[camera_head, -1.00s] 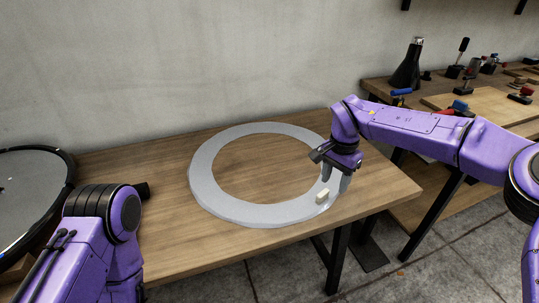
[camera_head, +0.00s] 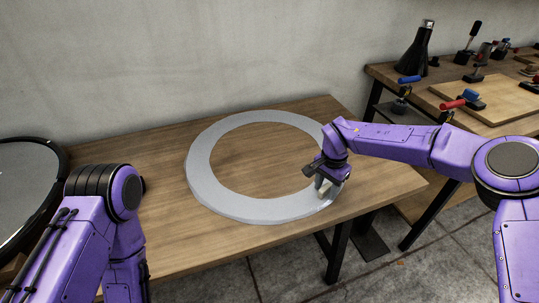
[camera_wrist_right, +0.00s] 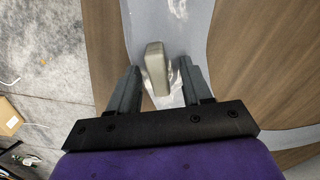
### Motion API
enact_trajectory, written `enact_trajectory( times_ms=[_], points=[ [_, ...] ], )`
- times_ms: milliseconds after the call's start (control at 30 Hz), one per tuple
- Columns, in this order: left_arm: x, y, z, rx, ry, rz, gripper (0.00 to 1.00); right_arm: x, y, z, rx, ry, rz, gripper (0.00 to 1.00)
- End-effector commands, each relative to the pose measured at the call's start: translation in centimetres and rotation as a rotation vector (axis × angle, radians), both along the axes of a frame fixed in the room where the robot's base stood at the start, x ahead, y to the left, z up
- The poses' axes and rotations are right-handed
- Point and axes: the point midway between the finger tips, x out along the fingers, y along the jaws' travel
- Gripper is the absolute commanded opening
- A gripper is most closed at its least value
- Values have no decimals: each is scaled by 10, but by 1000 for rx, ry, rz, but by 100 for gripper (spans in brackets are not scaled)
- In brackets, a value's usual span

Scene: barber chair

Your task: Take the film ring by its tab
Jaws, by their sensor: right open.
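The film ring (camera_head: 212,190) is a large flat pale grey ring lying on the wooden table. Its tab (camera_wrist_right: 155,68) is a small beige block on the ring, seen in the right wrist view between the fingertips. My right gripper (camera_head: 325,188) is open over the ring's right front part, and it also shows in the right wrist view (camera_wrist_right: 160,78) with a finger on either side of the tab. I cannot tell whether the fingers touch it. In the head view the gripper mostly hides the tab. My left arm is at the lower left; its gripper is out of view.
The table (camera_head: 150,225) is otherwise bare around the ring. A round black-rimmed grey disc (camera_head: 25,190) stands at the left. A second bench (camera_head: 385,75) with clamps, a board and a black flask-shaped object (camera_head: 418,50) is at the right rear.

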Motion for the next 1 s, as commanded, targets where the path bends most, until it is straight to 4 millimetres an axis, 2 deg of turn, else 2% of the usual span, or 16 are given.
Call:
enact_trajectory(
  times_ms=[167, 200, 333, 733, 900, 1000],
  points=[
    [0, 0, 0, 0, 0, 0, 43, 0, 0, 0, 1, -1, 0, 49],
    [0, 0, 0, 0, 0, 0, 43, 0, 0, 0, 1, -1, 0, 42],
    [0, 0, 0, 0, 0, 0, 43, 0, 0, 0, 1, -1, 0, 0],
    [0, 0, -1, 0, 0, 0, 43, 1, 0, 6, 2, -2, -1, 0],
    [0, 0, -5, 0, 0, 0, 43, 1, 0, 31, 3, -4, -1, 0],
    [0, 0, -6, 0, 0, 0, 43, -19, 2, 55, 4, -6, 2, 0]
  ],
)
